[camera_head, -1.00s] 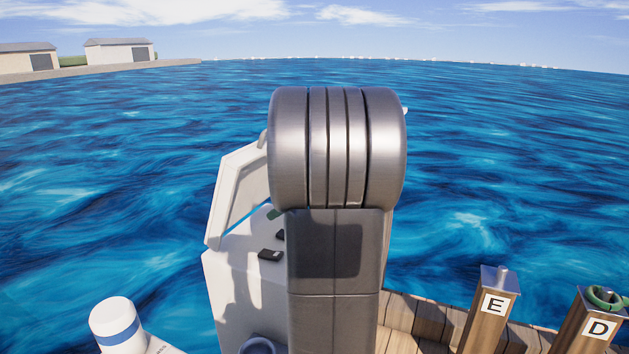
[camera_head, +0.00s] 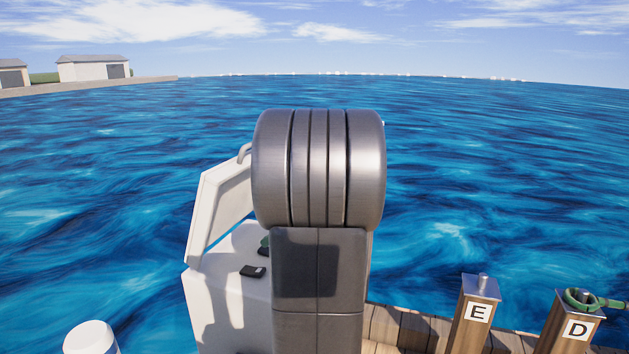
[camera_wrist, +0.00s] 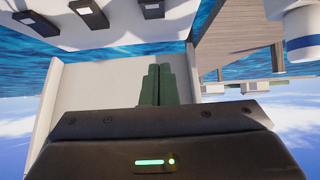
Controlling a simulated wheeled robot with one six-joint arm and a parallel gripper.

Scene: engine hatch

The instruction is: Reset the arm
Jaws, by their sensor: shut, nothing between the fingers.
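My gripper (camera_wrist: 160,68) shows in the wrist view, its two dark green fingers side by side and shut with nothing between them. It is in front of the white open hatch lid (camera_wrist: 90,80), and I cannot tell the gap between them. In the head view my own arm's large grey joint and link fill the middle and hide most of the gripper. The open hatch lid (camera_head: 219,207) leans upright behind the white engine box (camera_head: 225,312), left of my arm.
Small black devices (camera_head: 253,271) lie on the box top. Posts marked E (camera_head: 477,313) and D (camera_head: 577,329) stand on the wooden dock (camera_head: 400,327) at right; a green rope (camera_head: 585,300) is on post D. A white cylinder (camera_head: 91,338) is at lower left. Open water lies beyond.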

